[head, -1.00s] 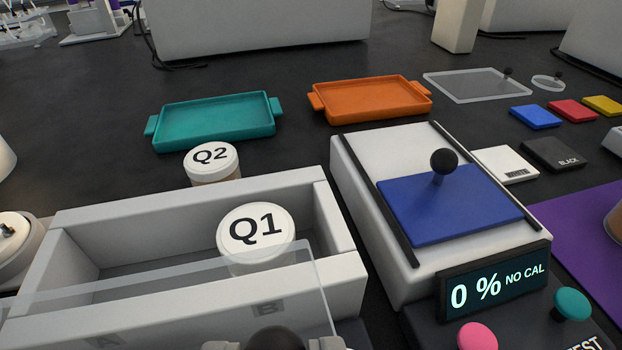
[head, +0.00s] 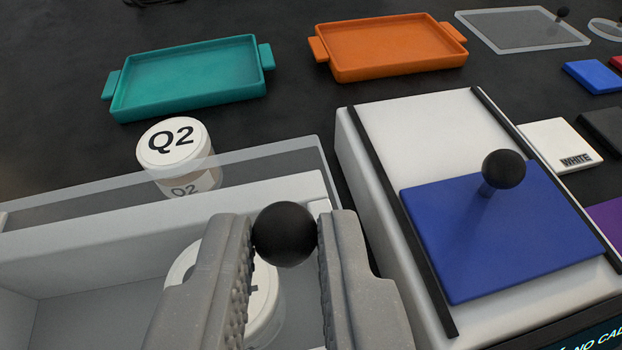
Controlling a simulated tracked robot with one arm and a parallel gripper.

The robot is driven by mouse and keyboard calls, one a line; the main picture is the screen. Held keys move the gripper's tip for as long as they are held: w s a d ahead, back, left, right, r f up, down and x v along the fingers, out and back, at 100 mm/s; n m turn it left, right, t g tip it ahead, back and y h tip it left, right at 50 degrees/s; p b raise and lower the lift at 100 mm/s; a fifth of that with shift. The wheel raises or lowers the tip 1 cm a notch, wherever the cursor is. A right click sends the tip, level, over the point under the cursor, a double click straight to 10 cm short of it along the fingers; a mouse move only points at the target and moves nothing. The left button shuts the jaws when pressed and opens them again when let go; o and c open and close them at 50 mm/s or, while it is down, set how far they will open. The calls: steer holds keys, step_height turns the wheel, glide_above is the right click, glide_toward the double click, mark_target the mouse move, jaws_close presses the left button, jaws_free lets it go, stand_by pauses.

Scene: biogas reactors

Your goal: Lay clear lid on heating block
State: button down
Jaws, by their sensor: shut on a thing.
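My gripper (head: 285,235) is shut on the black ball knob (head: 285,233) of the clear lid (head: 240,156). The lid is a thin transparent plate. In the head view its far edge crosses in front of the jar Q2 and over the far wall of the heating block (head: 110,228), a pale grey open box. Whether the lid touches the block's rim I cannot tell. Jar Q1 (head: 262,300) stands inside the block, mostly hidden behind my gripper. Jar Q2 (head: 172,143) stands beyond the block's far wall, partly seen through the lid.
To the right stands a white device with black rails (head: 385,215) and a blue plate (head: 500,235) with a black knob. A teal tray (head: 187,77) and an orange tray (head: 388,50) lie behind. Another clear plate (head: 520,30) lies at the back right.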

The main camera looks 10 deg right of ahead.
mark_target(297, 289)
steer(key=shift+w+d+f, duration=0.2)
steer(key=shift+w+f, duration=0.05)
steer(key=shift+w, duration=0.4)
steer(key=shift+f, duration=1.6)
steer(key=c, duration=1.3)
jaws_free()
steer(key=shift+c, duration=0.2)
steer(key=v, duration=1.2)
steer(key=shift+r, duration=0.1)
